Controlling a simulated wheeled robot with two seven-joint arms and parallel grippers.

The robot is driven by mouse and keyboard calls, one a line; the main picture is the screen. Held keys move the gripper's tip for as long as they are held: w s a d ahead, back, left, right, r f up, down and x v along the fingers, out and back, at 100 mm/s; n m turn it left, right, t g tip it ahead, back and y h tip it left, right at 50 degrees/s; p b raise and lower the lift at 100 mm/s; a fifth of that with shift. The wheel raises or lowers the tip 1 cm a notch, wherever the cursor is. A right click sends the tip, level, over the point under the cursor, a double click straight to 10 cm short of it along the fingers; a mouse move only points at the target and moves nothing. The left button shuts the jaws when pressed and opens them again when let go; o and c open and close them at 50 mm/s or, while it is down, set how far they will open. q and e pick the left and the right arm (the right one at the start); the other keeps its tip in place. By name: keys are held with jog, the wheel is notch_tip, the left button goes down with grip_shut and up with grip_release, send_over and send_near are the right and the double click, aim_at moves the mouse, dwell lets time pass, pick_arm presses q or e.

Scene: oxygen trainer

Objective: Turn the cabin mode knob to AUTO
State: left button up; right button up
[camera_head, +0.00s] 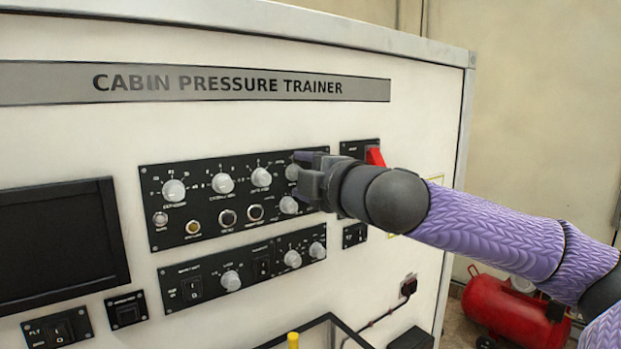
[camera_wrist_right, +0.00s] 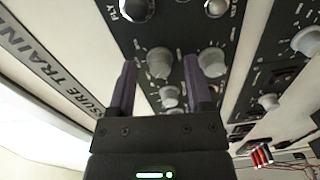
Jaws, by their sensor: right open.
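The cabin pressure trainer's upper black panel (camera_head: 205,222) carries several pale round knobs. My right gripper (camera_head: 303,176) is at the right part of this panel, with its fingers pointing at it. A pale knob (camera_head: 292,172) shows just beside the fingertips. In the right wrist view, the open gripper (camera_wrist_right: 160,66) has one finger on each side of a pale knob (camera_wrist_right: 159,62), with gaps visible on both sides. The labels by this knob are too small to read, and its pointer direction cannot be told. My left gripper is not in view.
A lower panel with knobs and switches (camera_head: 210,277) sits below. Another knob (camera_head: 289,205) is close under my right gripper. A small panel with a red guard (camera_head: 374,156) is right behind the wrist. A dark screen (camera_head: 58,243) is at the left.

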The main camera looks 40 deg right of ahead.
jog(key=s+a+b, duration=0.1)
jog(key=s+b, duration=0.7)
jog(key=s, duration=0.1)
jog(key=shift+s+r, duration=0.15)
jog(key=shift+s, duration=0.25)
